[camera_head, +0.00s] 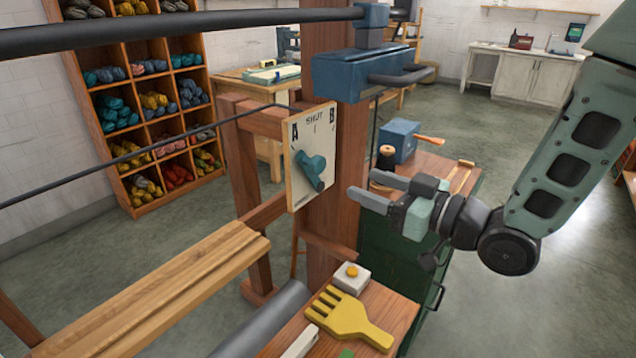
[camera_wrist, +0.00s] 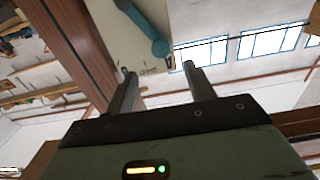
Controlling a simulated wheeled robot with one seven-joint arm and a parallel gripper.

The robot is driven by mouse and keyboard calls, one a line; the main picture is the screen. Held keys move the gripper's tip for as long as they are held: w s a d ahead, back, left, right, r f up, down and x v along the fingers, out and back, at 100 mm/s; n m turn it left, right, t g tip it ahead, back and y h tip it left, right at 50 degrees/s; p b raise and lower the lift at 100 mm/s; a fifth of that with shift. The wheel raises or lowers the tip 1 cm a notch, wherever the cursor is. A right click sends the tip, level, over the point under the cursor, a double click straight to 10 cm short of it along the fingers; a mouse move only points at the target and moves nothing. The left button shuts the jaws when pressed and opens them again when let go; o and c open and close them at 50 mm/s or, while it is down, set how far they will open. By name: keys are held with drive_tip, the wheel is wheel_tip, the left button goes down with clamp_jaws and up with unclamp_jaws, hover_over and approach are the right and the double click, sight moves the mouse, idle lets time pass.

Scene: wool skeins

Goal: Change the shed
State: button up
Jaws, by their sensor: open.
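A cream panel (camera_head: 300,195) is fixed to the loom's wooden post, marked A on the left, SHUT at the top and B on the right. Its teal lever (camera_head: 312,170) has its knob low and right, and its other end tilts up toward the A side. My gripper (camera_head: 363,192) is open and empty, to the right of the panel and apart from the lever. In the wrist view the open fingers (camera_wrist: 157,72) point toward the panel (camera_wrist: 125,45), with the teal lever (camera_wrist: 145,28) beyond them.
A blue box (camera_head: 362,72) with a dark handle sits above the panel. A yellow comb (camera_head: 350,318) and a white block with an orange button (camera_head: 350,277) lie on a wooden ledge below. A green cabinet (camera_head: 385,240) stands behind my gripper. A wooden bench (camera_head: 170,290) is at lower left.

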sight(321, 167)
drive_tip(key=p+x, duration=0.2)
drive_tip(key=x, duration=0.8)
drive_tip(key=shift+a, duration=0.15)
drive_tip(key=shift+p+x, duration=0.3)
drive_tip(key=shift+x, duration=0.45)
drive_tip(key=shift+c, duration=0.3)
clamp_jaws()
